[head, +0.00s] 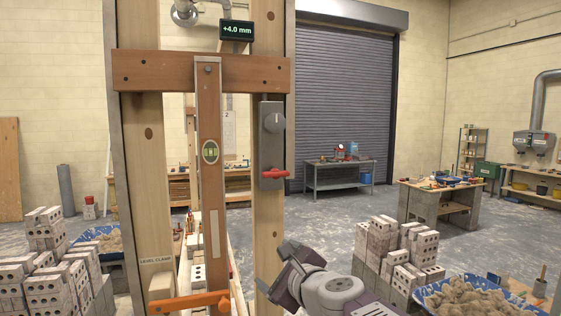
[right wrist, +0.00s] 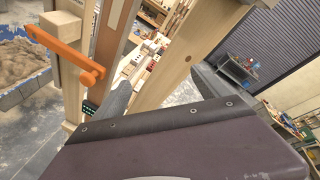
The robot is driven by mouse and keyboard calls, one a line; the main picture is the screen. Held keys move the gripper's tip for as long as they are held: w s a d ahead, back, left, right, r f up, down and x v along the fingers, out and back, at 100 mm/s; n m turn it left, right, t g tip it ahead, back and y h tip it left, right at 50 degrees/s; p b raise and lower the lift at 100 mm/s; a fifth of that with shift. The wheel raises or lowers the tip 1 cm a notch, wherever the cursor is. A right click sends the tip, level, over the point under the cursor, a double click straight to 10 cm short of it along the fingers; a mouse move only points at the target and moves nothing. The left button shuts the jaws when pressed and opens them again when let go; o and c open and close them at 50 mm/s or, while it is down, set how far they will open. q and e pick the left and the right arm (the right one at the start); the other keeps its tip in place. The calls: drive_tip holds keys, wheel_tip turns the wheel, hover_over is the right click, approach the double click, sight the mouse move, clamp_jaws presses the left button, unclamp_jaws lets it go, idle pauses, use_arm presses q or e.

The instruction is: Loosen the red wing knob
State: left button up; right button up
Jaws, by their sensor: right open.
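The red wing knob (head: 273,174) sits on the lower end of a grey metal box (head: 272,130) on the right wooden post. Its wings lie about level. My right gripper (head: 274,268) is low in front of the same post, well below the knob and apart from it. It is open, with nothing seen between its fingers. In the right wrist view one grey finger (right wrist: 110,102) shows; I cannot make out the knob there. My left gripper is not in view.
An orange lever (head: 190,301) under a "LEVEL CLAMP" label is left of my right gripper; it also shows in the right wrist view (right wrist: 65,48). A brown level (head: 211,200) hangs between the posts. A display (head: 237,30) reads +4.0 mm. Block stacks (head: 376,248) stand right.

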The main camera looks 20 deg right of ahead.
sight(277, 175)
wheel_tip(277, 175, up, 19)
drive_tip(key=s+d+m+t+h+p, duration=0.1)
drive_tip(key=d+m+t+h+p, duration=0.15)
drive_tip(key=m, duration=0.75)
drive_tip(key=shift+t+y, duration=0.35)
drive_tip(key=shift+t, duration=0.1)
drive_tip(key=w, duration=0.8)
drive_tip(key=shift+w+f+p, duration=0.3)
drive_tip(key=shift+w, duration=0.1)
drive_tip(key=shift+w+a, duration=0.2)
drive_tip(key=shift+w, duration=0.1)
drive_tip(key=shift+s+d, duration=0.1)
drive_tip(key=shift+s, duration=0.05)
drive_tip(key=shift+c, duration=0.3)
drive_tip(key=shift+d, duration=0.1)
drive_tip(key=c, duration=1.3)
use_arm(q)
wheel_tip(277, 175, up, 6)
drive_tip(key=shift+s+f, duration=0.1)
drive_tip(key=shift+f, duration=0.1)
